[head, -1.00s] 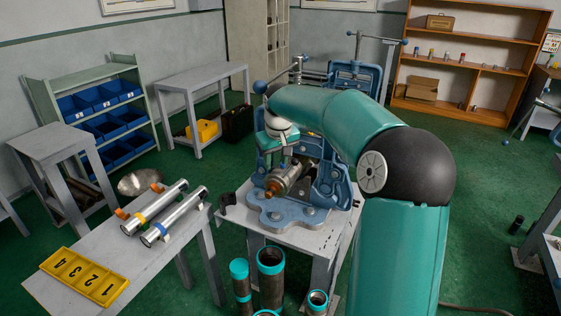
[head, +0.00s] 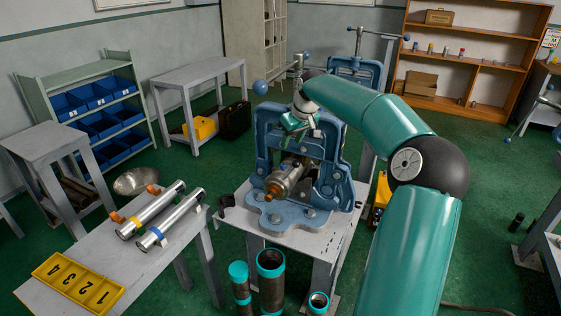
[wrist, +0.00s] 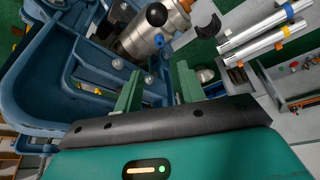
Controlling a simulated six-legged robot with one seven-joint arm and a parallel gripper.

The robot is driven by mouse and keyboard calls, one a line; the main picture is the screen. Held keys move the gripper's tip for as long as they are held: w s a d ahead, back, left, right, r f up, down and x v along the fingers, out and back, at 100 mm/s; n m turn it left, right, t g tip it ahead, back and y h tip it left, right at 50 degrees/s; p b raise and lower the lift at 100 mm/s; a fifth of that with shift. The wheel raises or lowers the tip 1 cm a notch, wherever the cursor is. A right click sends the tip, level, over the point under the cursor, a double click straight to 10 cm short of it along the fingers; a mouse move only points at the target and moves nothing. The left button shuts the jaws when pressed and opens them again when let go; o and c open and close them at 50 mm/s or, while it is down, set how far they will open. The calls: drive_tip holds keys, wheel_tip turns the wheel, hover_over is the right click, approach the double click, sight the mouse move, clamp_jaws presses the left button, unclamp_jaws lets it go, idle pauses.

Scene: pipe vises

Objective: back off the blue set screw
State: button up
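The blue set screw (wrist: 158,41) shows in the wrist view as a small blue knob on the side of a steel pipe fitting (wrist: 142,40). In the head view my gripper (head: 299,124) hangs above the fitting, inside the vise's upper frame.
A black ball (wrist: 156,14) is close to the screw. The vise's blue frame stands around my gripper. Left is a bench with two steel cylinders (head: 152,210) and a yellow numbered tray (head: 78,283). Upright pipes (head: 270,278) stand in front of the vise stand.

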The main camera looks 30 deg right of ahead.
sight(284, 165)
drive_tip(key=x, duration=1.1)
drive_tip(key=shift+s+f, duration=0.1)
drive_tip(key=shift+f, duration=0.15)
drive_tip(key=shift+c, duration=0.4)
clamp_jaws()
drive_tip(key=shift+d+n+y, duration=0.15)
drive_tip(key=shift+n+y, duration=0.75)
drive_tip(key=shift+n, duration=1.5)
drive_tip(key=shift+o, duration=0.4)
unclamp_jaws()
